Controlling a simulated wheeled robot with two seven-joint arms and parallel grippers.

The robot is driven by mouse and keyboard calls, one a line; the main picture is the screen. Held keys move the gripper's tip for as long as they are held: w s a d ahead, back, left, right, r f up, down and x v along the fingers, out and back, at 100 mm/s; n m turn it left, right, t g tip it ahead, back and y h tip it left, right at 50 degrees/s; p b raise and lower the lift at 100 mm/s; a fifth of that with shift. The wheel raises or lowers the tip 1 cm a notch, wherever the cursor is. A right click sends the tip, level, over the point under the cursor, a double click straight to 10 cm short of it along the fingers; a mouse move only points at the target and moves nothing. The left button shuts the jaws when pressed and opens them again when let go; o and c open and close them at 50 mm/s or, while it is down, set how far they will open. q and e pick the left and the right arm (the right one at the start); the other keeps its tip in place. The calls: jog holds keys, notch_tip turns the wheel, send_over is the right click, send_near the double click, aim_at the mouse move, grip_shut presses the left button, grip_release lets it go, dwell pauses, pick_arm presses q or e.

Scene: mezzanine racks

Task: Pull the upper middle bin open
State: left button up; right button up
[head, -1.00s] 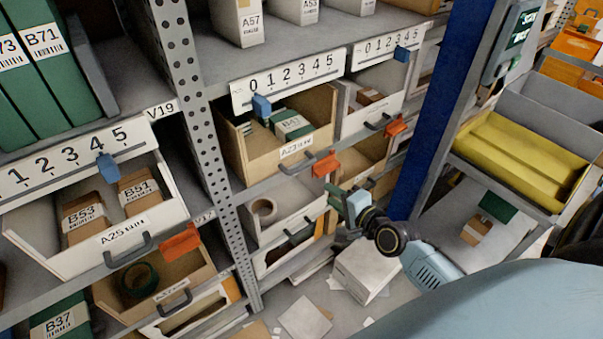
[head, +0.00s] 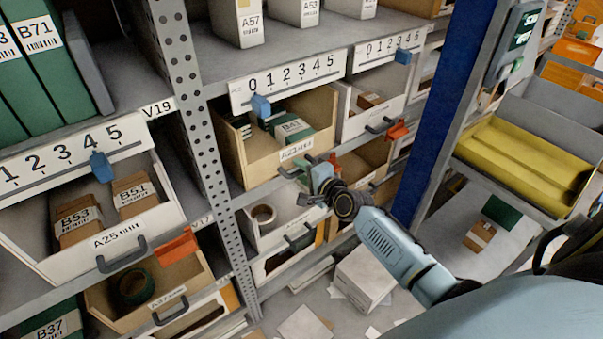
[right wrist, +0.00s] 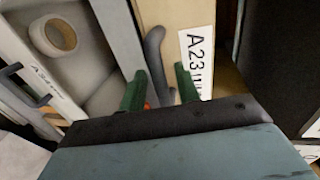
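The upper middle bin (head: 270,170), tan and labelled A23, sits below a 0-to-5 scale strip and holds green and dark boxes. In the right wrist view, its front (right wrist: 178,20) shows the A23 label and a dark grey handle (right wrist: 155,60). My right gripper (head: 316,172) is at the handle, in front of the bin. In the right wrist view, its two green fingers (right wrist: 159,82) are apart, with the handle between them; I cannot tell whether either finger touches it. My left gripper is not in view.
A white bin with a tape roll (head: 263,215) is just below. A perforated post (head: 205,130) stands left and a blue upright (head: 430,120) right. Orange tabs (head: 398,131) stick out nearby. A white box (head: 365,277) is on the floor below my arm.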

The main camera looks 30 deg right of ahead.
jog(key=shift+w, duration=0.25)
grip_shut()
jog(key=shift+s+f, duration=0.1)
